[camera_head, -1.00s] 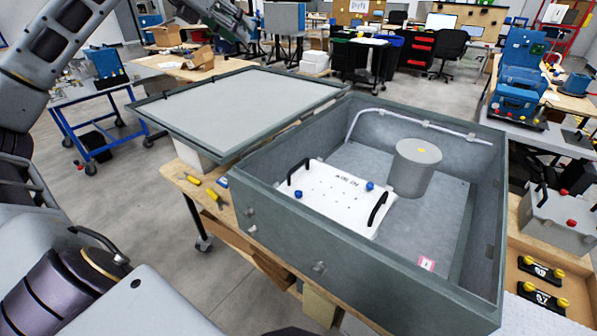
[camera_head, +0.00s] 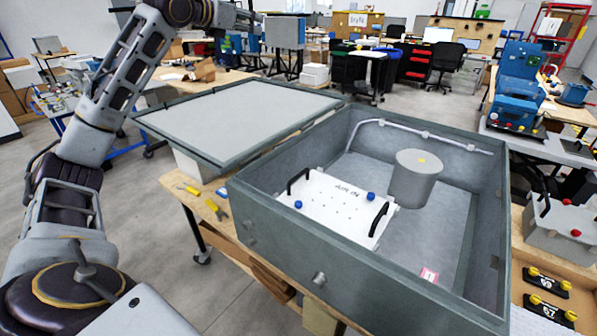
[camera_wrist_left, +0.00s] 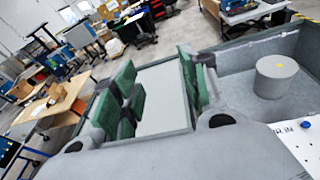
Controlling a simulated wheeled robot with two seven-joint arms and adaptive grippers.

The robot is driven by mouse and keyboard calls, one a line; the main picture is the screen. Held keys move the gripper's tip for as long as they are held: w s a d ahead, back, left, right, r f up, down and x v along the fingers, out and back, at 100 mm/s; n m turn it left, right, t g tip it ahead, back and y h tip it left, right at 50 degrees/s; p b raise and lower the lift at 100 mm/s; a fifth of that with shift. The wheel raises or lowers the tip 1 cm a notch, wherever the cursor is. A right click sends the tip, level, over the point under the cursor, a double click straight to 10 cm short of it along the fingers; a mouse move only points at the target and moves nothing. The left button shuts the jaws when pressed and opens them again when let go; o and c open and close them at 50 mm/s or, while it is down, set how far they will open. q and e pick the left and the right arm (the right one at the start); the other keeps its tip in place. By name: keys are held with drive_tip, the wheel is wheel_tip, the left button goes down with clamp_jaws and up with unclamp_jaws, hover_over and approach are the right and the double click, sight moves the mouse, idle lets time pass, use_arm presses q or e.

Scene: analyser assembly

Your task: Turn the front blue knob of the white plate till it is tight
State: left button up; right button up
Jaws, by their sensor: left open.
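The white plate (camera_head: 335,208) lies inside the grey box, with a black handle at each end. One blue knob (camera_head: 298,204) is on its near left part, and another blue knob (camera_head: 370,196) is near its right handle. My right gripper is not in view.
The open grey box (camera_head: 330,262) has high walls around the plate. A grey cylinder (camera_head: 416,180) stands behind the plate, and a pipe runs along the back wall. The flat lid (camera_head: 240,112) lies left of the box. Yellow-handled tools (camera_head: 215,207) lie on the wooden bench.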

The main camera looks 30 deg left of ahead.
use_arm(q)
drive_tip(key=w+d+r+m+t+h, duration=0.1)
drive_tip(key=w+d+r+m+t, duration=0.4)
drive_tip(key=d+r+t, duration=0.45)
drive_tip(key=d+m+g+h, duration=0.3)
drive_tip(key=d+m+h, duration=0.5)
drive_tip(key=d+h, duration=0.45)
drive_tip(key=s+d+f+m+g+h, duration=0.2)
drive_tip(key=d+f+m+g+h, duration=0.3)
drive_tip(key=d+f+m+g, duration=0.95)
wheel_tip(320, 180, down, 19)
drive_tip(key=s+n+g+y, duration=0.3)
drive_tip(key=n+y, duration=0.3)
drive_tip(key=y, duration=0.2)
drive_tip(key=s+a+f+n+g+y, duration=0.2)
drive_tip(key=s+a+f+n+y, duration=0.1)
drive_tip(key=a+n, duration=0.4)
drive_tip(key=s+a+f+n+g+y, duration=0.2)
drive_tip(key=s+a+f+n+y, duration=0.2)
drive_tip(key=a+f+n+y, duration=0.2)
drive_tip(key=shift+a+f+n+g+y, duration=0.3)
drive_tip(key=shift+a+n+y, duration=0.15)
drive_tip(key=shift+a, duration=0.85)
